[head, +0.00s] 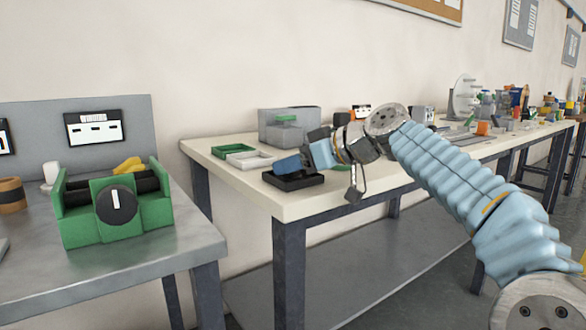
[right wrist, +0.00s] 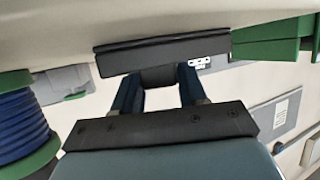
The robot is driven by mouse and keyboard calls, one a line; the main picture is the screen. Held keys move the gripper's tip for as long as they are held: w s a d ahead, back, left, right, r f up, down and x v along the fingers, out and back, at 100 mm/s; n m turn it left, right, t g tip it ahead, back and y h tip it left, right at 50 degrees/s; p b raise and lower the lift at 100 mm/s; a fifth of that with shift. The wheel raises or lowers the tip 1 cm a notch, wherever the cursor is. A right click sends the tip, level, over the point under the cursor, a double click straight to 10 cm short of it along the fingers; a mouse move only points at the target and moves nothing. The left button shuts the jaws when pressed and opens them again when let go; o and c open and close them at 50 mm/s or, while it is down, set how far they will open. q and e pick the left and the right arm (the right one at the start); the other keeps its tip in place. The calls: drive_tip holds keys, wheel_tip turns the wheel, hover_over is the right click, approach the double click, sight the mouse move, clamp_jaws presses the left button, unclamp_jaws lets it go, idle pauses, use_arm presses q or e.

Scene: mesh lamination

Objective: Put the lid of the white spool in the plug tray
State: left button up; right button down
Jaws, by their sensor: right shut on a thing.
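My right gripper (head: 286,166) is low over a black tray (head: 300,183) at the near left part of the cream table. In the right wrist view the gripper (right wrist: 158,84) has two dark blue fingers shut on a small dark piece (right wrist: 158,74), probably the lid, mostly hidden by the fingers. The black tray (right wrist: 165,52) is right at the fingertips; whether the piece touches it I cannot tell. I take this tray for the plug tray. A white round-topped thing (head: 464,92), perhaps the white spool, stands farther right. My left gripper is out of view.
A white tray (head: 250,160) and a green tray (head: 232,150) lie beside the black tray. A grey box (head: 290,122) stands behind. A blue spool with green flanges (right wrist: 20,125) shows in the wrist view. A grey bench with a green fixture (head: 115,205) is at left.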

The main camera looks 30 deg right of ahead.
drive_tip(key=shift+r, duration=0.1)
drive_tip(key=c, duration=0.9)
unclamp_jaws()
drive_tip(key=shift+s+d+r, duration=0.15)
drive_tip(key=shift+s, duration=0.15)
drive_tip(key=p+v, duration=0.1)
drive_tip(key=v, duration=1)
drive_tip(key=shift+s, duration=0.15)
drive_tip(key=shift+d, duration=0.1)
